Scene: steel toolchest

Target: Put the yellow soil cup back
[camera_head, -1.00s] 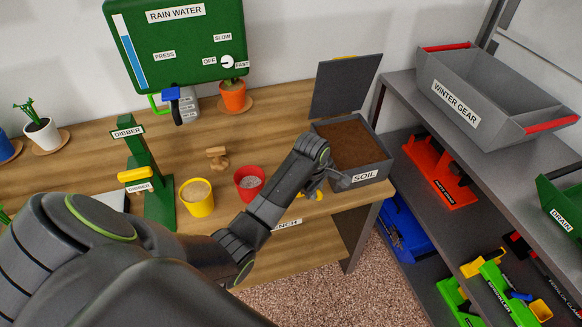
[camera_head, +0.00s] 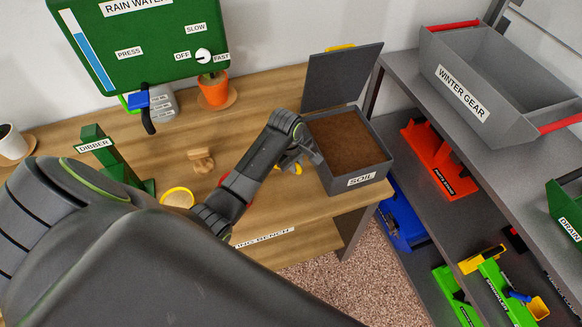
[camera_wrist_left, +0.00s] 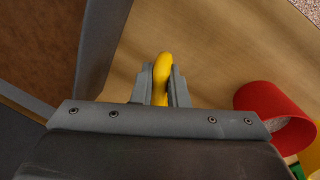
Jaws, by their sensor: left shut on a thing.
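My left gripper (camera_head: 298,158) is beside the left wall of the grey soil box, over the bench. It is shut on a slim curved yellow part (camera_wrist_left: 163,72) in the left wrist view, apparently the handle of the yellow soil cup. In the head view only small yellow bits of the soil cup (camera_head: 290,169) show under my gripper; the rest is hidden. I cannot tell whether it touches the bench. The soil box (camera_head: 361,180) stands open with brown soil inside and its lid raised. My right gripper is not in view.
A grey shelf with bins is at right.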

